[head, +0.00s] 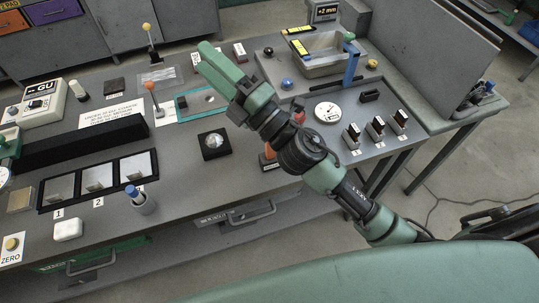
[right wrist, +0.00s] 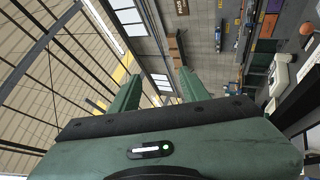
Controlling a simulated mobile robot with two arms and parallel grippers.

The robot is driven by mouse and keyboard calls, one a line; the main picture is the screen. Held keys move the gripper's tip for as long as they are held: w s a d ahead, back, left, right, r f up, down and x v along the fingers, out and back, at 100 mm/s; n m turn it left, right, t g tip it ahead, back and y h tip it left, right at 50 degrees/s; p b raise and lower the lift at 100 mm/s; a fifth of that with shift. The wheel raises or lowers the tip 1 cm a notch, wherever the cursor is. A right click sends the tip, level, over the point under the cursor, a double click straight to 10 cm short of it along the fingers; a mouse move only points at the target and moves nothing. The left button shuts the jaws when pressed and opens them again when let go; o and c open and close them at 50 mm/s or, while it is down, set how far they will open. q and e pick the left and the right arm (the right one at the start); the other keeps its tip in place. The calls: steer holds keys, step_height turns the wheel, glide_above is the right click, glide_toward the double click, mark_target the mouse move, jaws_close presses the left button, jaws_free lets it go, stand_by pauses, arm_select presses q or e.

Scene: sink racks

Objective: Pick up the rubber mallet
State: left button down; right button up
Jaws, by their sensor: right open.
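I cannot make out the rubber mallet for certain in either view. My right gripper (head: 208,52) reaches over the middle of the grey workbench (head: 185,178) in the head view, pointing to the upper left, raised above the top. It is open with nothing between its fingers. In the right wrist view the two green fingers of the right gripper (right wrist: 160,80) stand apart, with only the far wall and the room behind them. The right arm hides part of the bench.
A long black block (head: 80,143) and framed black trays (head: 97,178) lie on the left. Upright sticks with a yellow ball (head: 147,27) and an orange ball (head: 149,86) stand behind. A sink-like basin (head: 315,62) is at the back right. The bench's front middle is fairly clear.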

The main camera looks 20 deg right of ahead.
steer(key=s+a+f+n+g+y, duration=0.25)
steer(key=a+n+g, duration=0.35)
steer(key=n, duration=0.4)
steer(key=s+a+f+n+g+y, duration=0.25)
steer(key=a+n+g, duration=0.25)
steer(key=n+g, duration=0.45)
steer(key=n+g+h, duration=0.3)
steer(key=n+h, duration=0.6)
steer(key=h, duration=0.8)
glide_above(270, 152)
steer(key=w+d, duration=0.1)
steer(key=f, duration=1.5)
steer(key=shift+w+f, duration=0.2)
steer(key=shift+f, duration=0.2)
steer(key=shift+d+f, duration=0.2)
steer(key=shift+f, duration=0.1)
steer(key=f+p, duration=0.2)
steer(key=f, duration=0.1)
steer(key=a+f+p, duration=0.1)
steer(key=f+p, duration=0.1)
steer(key=f, duration=0.1)
steer(key=shift+s+a, duration=0.1)
steer(key=shift+s, duration=0.1)
steer(key=shift+a+f, duration=0.1)
steer(key=shift+f, duration=0.45)
steer(key=shift+w, duration=0.1)
jaws_close()
